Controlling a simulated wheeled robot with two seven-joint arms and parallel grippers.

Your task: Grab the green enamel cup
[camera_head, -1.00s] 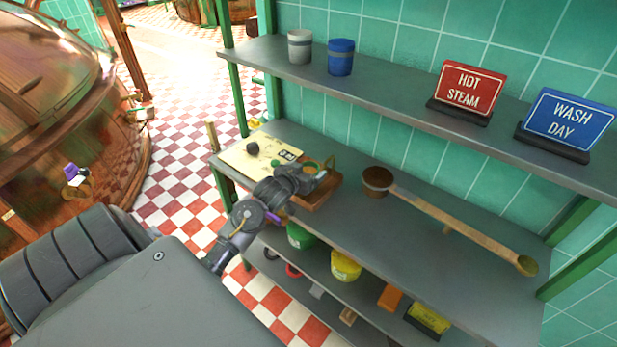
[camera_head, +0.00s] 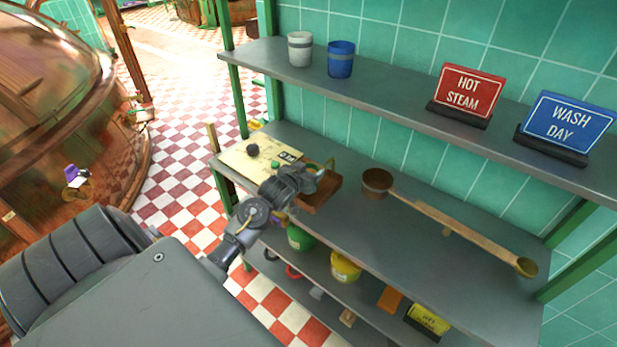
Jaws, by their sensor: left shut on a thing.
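My left arm reaches over the middle shelf, and its gripper (camera_head: 318,176) is at the brown wooden tray (camera_head: 322,199). The gripper is shut on what looks like the green enamel cup (camera_head: 309,168). Only a small bit of its green rim shows; my gripper and wrist hide the rest. I cannot tell whether the cup touches the tray. My right gripper is not in view.
A cream board (camera_head: 237,158) with small dark and green pieces lies left of the tray. A long-handled copper ladle (camera_head: 377,182) lies to the right. White (camera_head: 300,50) and blue (camera_head: 341,60) cups and two signs stand on the shelf above.

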